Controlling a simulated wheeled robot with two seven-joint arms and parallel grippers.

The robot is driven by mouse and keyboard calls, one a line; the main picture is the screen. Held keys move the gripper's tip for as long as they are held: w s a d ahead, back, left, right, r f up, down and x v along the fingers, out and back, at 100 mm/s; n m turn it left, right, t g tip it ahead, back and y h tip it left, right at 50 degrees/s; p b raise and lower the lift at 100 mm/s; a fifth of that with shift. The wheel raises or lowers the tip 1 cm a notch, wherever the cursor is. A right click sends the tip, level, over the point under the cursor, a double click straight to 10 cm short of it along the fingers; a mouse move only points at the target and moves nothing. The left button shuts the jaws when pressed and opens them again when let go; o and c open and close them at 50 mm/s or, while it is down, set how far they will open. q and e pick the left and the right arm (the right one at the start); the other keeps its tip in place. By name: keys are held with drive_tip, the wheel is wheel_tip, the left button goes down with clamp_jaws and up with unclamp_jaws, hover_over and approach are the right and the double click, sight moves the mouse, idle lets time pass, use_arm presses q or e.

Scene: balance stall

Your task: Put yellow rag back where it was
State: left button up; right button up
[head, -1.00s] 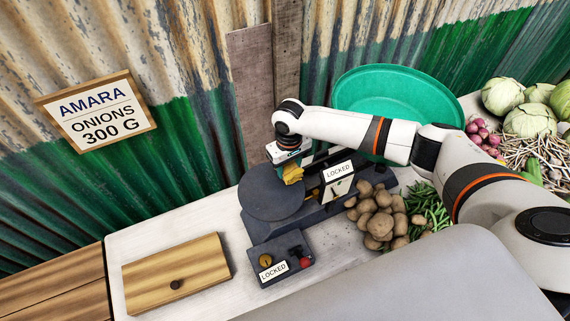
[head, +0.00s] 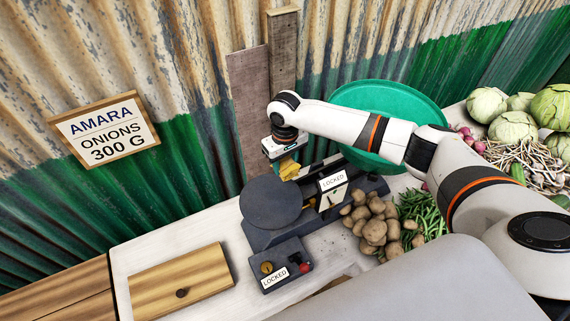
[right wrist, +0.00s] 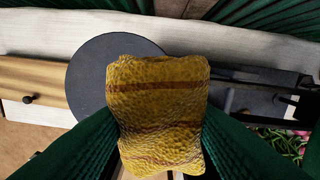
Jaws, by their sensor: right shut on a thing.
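The yellow rag (right wrist: 157,115) with reddish-brown stripes is held between the two green-padded fingers of my right gripper (right wrist: 160,140) in the right wrist view. In the head view my right gripper (head: 288,165) points down, and part of the yellow rag (head: 289,168) shows below it. The rag is above the balance, close to the right rear edge of the round dark pan (head: 270,202). The pan looks empty. I cannot tell whether the rag touches anything below. My left gripper is not in view.
A green basin (head: 388,100) stands behind. A wooden lid (head: 181,281) lies left. A sign (head: 104,130) hangs on the wall.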

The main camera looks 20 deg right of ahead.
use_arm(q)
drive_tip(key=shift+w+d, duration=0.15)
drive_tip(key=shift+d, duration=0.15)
use_arm(e)
drive_tip(key=shift+w+d+f, duration=0.1)
drive_tip(key=shift+w+d, duration=0.05)
